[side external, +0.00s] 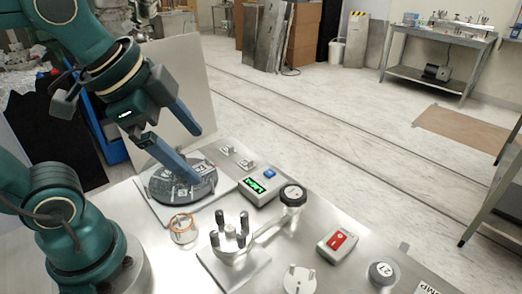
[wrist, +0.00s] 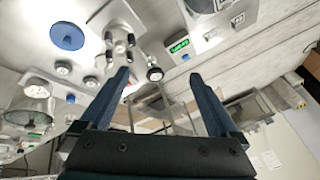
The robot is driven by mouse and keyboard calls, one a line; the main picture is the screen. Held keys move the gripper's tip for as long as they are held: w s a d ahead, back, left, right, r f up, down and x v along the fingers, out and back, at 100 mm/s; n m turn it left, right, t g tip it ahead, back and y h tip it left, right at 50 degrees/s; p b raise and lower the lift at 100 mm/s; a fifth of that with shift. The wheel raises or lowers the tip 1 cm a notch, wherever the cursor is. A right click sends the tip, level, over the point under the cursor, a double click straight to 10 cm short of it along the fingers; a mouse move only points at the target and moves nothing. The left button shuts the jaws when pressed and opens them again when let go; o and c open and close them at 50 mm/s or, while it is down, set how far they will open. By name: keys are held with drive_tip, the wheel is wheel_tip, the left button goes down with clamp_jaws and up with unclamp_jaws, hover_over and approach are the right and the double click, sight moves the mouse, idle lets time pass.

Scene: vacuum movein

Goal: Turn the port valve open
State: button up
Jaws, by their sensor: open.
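My gripper (side external: 197,156) is open and empty, with two blue fingers apart above the left part of the bench. Its lower finger overlaps a dark round disc (side external: 160,190) in the side view; I cannot tell whether they touch. In the wrist view, the gripper (wrist: 159,73) points along the bench. I cannot tell for sure which part is the port valve. A metal fixture with several dark upright posts (side external: 231,250) stands front centre, with a pipe running to a black-rimmed round dial (side external: 293,194). The fixture also shows in the wrist view (wrist: 118,42).
A display box with green digits (side external: 257,186) stands behind the fixture. A red switch box (side external: 338,242), a round knob-like part (side external: 383,271) and a white pinned disc (side external: 299,281) are at the front right.

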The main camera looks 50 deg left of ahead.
drive_tip(key=w+d+r+m+g, duration=0.1)
drive_tip(key=w+r+m, duration=0.2)
drive_tip(key=w+m, duration=0.4)
drive_tip(key=m+g, duration=0.5)
drive_tip(key=m, duration=0.5)
hover_over(294, 193)
wheel_tip(294, 193, down, 12)
drive_tip(key=shift+a+r, duration=0.1)
drive_tip(key=shift+r, duration=0.05)
drive_tip(key=shift+f, duration=2.55)
drive_tip(key=c, duration=1.4)
